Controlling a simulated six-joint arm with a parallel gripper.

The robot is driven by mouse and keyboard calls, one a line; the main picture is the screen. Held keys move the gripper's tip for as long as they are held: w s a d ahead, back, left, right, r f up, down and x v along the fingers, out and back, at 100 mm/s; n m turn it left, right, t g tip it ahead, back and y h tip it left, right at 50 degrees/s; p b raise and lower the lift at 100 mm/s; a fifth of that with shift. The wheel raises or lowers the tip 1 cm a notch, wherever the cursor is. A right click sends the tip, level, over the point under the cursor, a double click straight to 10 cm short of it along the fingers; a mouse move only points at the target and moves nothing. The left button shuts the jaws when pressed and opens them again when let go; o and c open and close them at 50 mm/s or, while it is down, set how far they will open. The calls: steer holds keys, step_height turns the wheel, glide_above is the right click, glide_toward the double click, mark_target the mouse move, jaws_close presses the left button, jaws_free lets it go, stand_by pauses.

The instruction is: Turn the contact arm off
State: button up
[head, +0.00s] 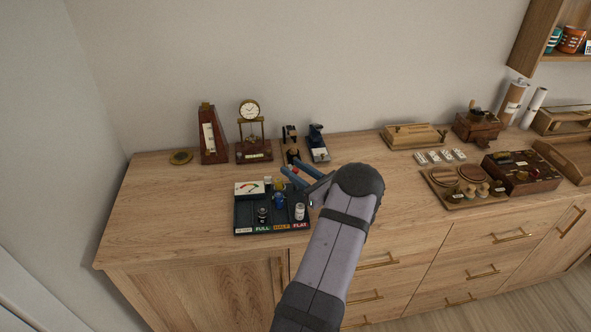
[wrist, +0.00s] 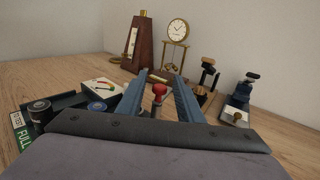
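A dark battery tester tray (head: 243,217) sits on the cabinet top, with a white gauge (head: 250,188) at its back left. A red knob (wrist: 159,89) on a short metal stem, apparently the contact arm, stands between my gripper's fingers in the wrist view; its red top (head: 295,170) also shows in the head view. My gripper (head: 298,172) is open, with its two blue fingers on either side of the knob and gaps visible in the wrist view (wrist: 160,76). The knob's base is hidden by my gripper.
Batteries stand on the tray: a blue one (head: 279,200), a black one (head: 263,215) and a white one (head: 299,212). Behind are a metronome (head: 212,140), a clock (head: 249,112) and two small devices, one black and brass (head: 291,142), one blue (head: 317,143). The left front wood is clear.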

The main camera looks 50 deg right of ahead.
jaws_close()
steer(key=shift+w+m+g+h, duration=0.1)
steer(key=shift+m+g+h, duration=0.5)
steer(key=shift+m+h, duration=0.9)
steer(key=shift+h+b, duration=0.3)
steer(key=shift+h, duration=0.4)
jaws_free()
